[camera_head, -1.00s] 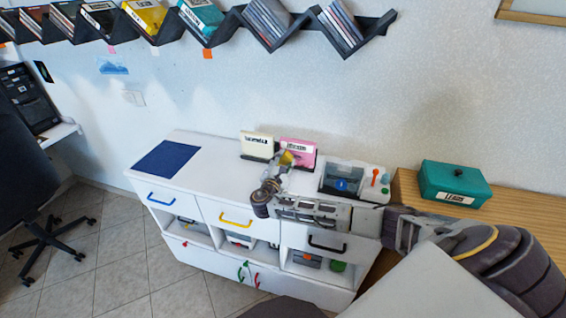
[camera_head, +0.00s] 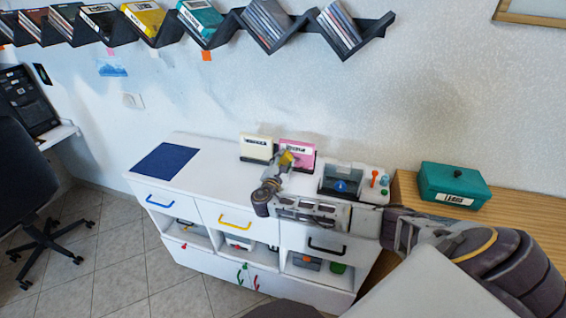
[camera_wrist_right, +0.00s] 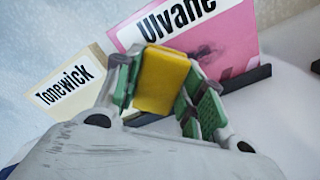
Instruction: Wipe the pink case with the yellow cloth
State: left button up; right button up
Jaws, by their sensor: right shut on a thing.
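The pink case (camera_head: 299,153) stands upright in a dark holder on the white cabinet, and its label reads "Ulvane" in the right wrist view (camera_wrist_right: 235,40). A dark smudge shows on its lower front. My right gripper (camera_head: 284,160) is shut on the yellow cloth (camera_wrist_right: 161,80), a small block-like pad between the green-lined fingers. The cloth is in front of the pink case and overlaps its lower left part in the wrist view; whether it touches I cannot tell. My left gripper is not in view.
A cream case (camera_head: 256,147) labelled "Tonewick" stands just left of the pink one. A grey device (camera_head: 341,180) with coloured knobs sits to the right. A blue mat (camera_head: 166,160) lies at the cabinet's left. A teal box (camera_head: 453,184) stands on the wooden surface at right.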

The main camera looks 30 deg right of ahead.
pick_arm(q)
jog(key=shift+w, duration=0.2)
pick_arm(e)
jog(key=shift+w+d, duration=0.15)
jog(key=shift+d, duration=0.05)
jog(key=shift+s+d+r+p, duration=0.15)
jog(key=shift+s+d+p, duration=0.3)
jog(key=shift+s+p, duration=0.2)
jog(key=shift+s+d+p, duration=0.45)
jog(key=shift+s, duration=0.1)
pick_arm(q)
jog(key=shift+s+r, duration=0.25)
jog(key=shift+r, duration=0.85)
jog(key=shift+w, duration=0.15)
